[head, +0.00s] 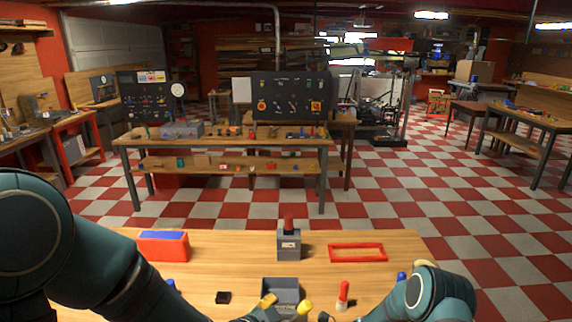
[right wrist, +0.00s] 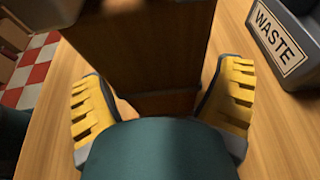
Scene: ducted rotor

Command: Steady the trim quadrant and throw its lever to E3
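A grey box (head: 289,246) with a small white plate and a red upright knob (head: 289,223) stands at the middle of the bench; I cannot read lever marks on it. No other part is clearly the trim quadrant. In the right wrist view, a dark brown block (right wrist: 150,50) lies between the wide-apart yellow fingers of my right gripper (right wrist: 160,68); whether they press on it is unclear. In the head view, two yellow fingertips show at the bottom edge before a grey bin (head: 281,284); which gripper each belongs to is unclear. My left gripper is mostly hidden.
The grey bin's WASTE label (right wrist: 279,36) shows right of my right gripper. On the bench are a red box with a blue top (head: 163,246), a red frame (head: 357,246), a black block (head: 222,298) and a red-and-white piece (head: 343,293).

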